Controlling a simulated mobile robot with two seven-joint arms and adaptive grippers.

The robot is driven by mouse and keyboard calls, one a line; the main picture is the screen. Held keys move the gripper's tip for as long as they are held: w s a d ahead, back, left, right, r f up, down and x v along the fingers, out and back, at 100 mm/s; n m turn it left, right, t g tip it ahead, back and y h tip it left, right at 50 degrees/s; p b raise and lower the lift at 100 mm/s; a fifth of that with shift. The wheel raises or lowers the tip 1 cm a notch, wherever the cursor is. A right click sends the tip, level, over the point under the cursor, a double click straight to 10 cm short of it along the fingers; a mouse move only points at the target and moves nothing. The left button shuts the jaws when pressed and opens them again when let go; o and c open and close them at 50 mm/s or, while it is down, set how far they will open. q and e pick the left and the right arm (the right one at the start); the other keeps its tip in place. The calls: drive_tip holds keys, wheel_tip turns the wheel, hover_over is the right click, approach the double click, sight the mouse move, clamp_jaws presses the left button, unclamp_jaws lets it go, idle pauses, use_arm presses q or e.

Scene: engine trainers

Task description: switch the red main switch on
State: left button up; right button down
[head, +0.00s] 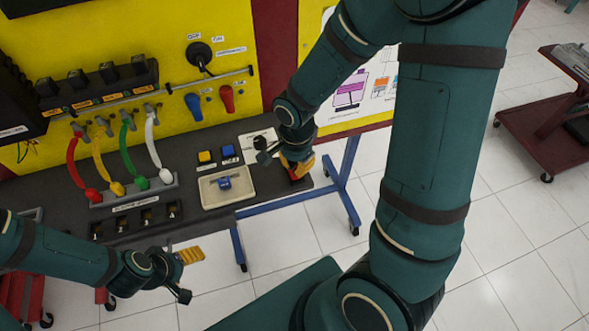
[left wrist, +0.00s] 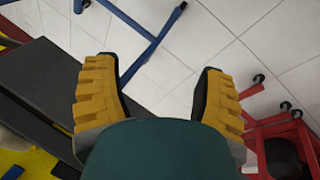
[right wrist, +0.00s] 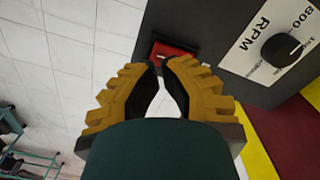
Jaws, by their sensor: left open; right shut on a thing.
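The red main switch (right wrist: 174,49) is at the edge of the dark bench, seen in the right wrist view just beyond my right fingertips. My right gripper (right wrist: 161,66) has its yellow fingers closed together on the switch; its lever is mostly hidden between and behind the fingertips, so I cannot tell its position. In the head view the right gripper (head: 299,168) is at the bench's right end, covering most of the switch. My left gripper (left wrist: 157,80) is open and empty, above the floor in front of the bench; the head view shows it low at left (head: 188,257).
Beside the switch is a white RPM plate with a black knob (right wrist: 281,48). Left of it are a yellow and a blue block (head: 228,151) and a beige tray (head: 208,197). Coloured hoses (head: 128,143) stand further left. A red cart (head: 545,125) stands at right on open tiled floor.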

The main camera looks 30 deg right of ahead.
drive_tip(key=shift+f+b, duration=1.75)
drive_tip(key=shift+f, duration=0.05)
idle(1.4)
drive_tip(key=shift+r, duration=0.2)
drive_tip(key=shift+r+p, duration=2.6)
drive_tip(key=shift+r, duration=0.8)
